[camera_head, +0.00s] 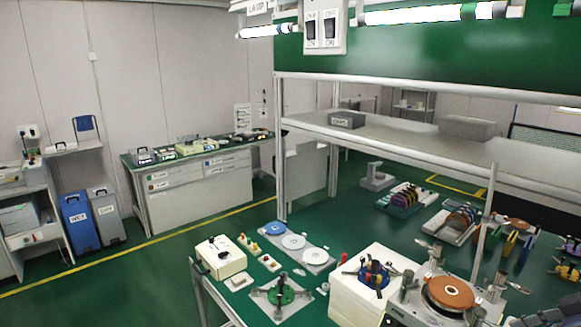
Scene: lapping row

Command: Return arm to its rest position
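Neither of my grippers shows in the head view, and I see no part of my arms that I can be sure of. A lapping machine with a round copper-coloured plate (450,293) stands at the lower right of the green bench. Metal fittings stand around the plate, and a thin upright post rises behind it. I cannot tell which fitting is a movable arm, or how it is set.
On the bench's left are a cream box (221,257), discs on a grey tray (314,256) and a green-centred fixture (281,293). Racks of coloured discs (405,198) stand farther back. A metal shelf (400,145) spans above the bench. Green floor (130,270) lies open at left.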

